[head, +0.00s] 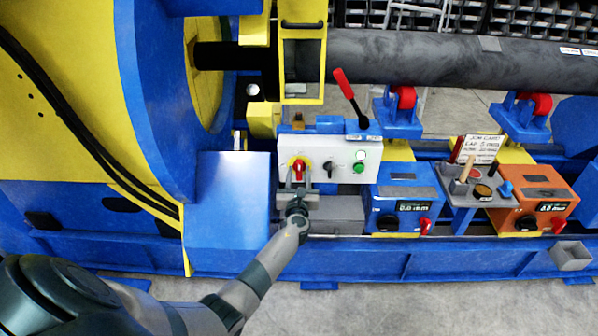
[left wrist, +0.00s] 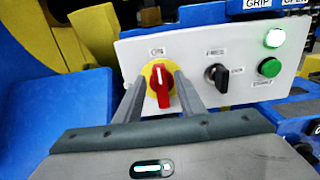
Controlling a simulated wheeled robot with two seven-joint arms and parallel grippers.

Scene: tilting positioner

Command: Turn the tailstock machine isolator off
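The isolator is a red rotary handle (head: 299,167) on a yellow round plate, at the left of a white control panel (head: 333,152). It also shows in the left wrist view (left wrist: 160,88), with the red handle close to upright. My left gripper (head: 298,183) is in front of the isolator. In the left wrist view its two fingers (left wrist: 159,80) are apart, one on each side of the red handle, with visible gaps between fingers and handle. I cannot tell how deep the fingertips reach. My right gripper is in neither view.
Right of the isolator are a black selector switch (left wrist: 217,77), a green button (left wrist: 269,67) and a lit lamp (left wrist: 274,38). A red-handled lever (head: 349,95) rises above the panel. Blue (head: 403,205) and orange (head: 535,205) units stand to the right.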

